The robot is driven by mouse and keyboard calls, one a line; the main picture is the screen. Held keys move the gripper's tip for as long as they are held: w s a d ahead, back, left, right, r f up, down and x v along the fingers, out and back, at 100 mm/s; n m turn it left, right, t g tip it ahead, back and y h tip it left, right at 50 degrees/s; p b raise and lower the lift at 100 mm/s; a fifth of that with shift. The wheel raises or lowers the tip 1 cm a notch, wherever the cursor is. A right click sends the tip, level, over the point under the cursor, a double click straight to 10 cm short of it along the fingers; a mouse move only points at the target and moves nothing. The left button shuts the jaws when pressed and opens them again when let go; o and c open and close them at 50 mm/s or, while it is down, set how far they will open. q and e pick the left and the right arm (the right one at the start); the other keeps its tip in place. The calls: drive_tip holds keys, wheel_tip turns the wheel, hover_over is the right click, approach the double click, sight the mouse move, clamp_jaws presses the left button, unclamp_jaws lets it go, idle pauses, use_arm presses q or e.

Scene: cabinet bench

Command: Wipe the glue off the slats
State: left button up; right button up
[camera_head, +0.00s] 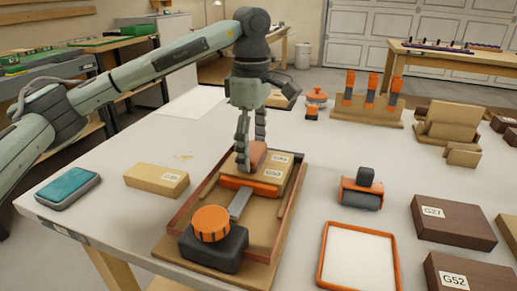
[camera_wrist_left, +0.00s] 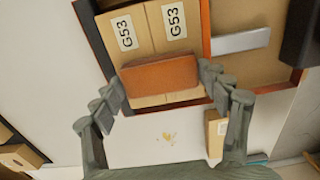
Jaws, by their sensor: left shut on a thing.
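Two tan slats labelled G53 lie side by side in the red-brown framed tray (camera_head: 180,217); the slats (camera_head: 270,174) also show in the left wrist view (camera_wrist_left: 134,38). My left gripper (camera_head: 252,150) points down over their far end, shut on a reddish-brown block (camera_wrist_left: 160,75) that covers part of both slats. The block also shows between the fingers in the head view (camera_head: 258,154). I cannot tell whether it touches the slats. No glue is clearly visible on them; small yellowish spots (camera_head: 183,156) mark the table beside the tray. My right gripper is out of view.
An orange clamp knob (camera_head: 211,223) on a dark block fills the tray's near end. A tan block (camera_head: 157,179) and a teal-topped pad (camera_head: 67,189) lie left. A roller (camera_head: 362,190), an orange-rimmed tray (camera_head: 358,258) and dark boxes (camera_head: 452,221) stand right.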

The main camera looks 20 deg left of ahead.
sight(233, 158)
use_arm(q)
drive_tip(key=shift+a, duration=0.2)
drive_tip(key=shift+a, duration=1.95)
drive_tip(key=shift+r, duration=0.1)
drive_tip(key=shift+r+p, duration=2)
drive_tip(key=shift+r, duration=0.95)
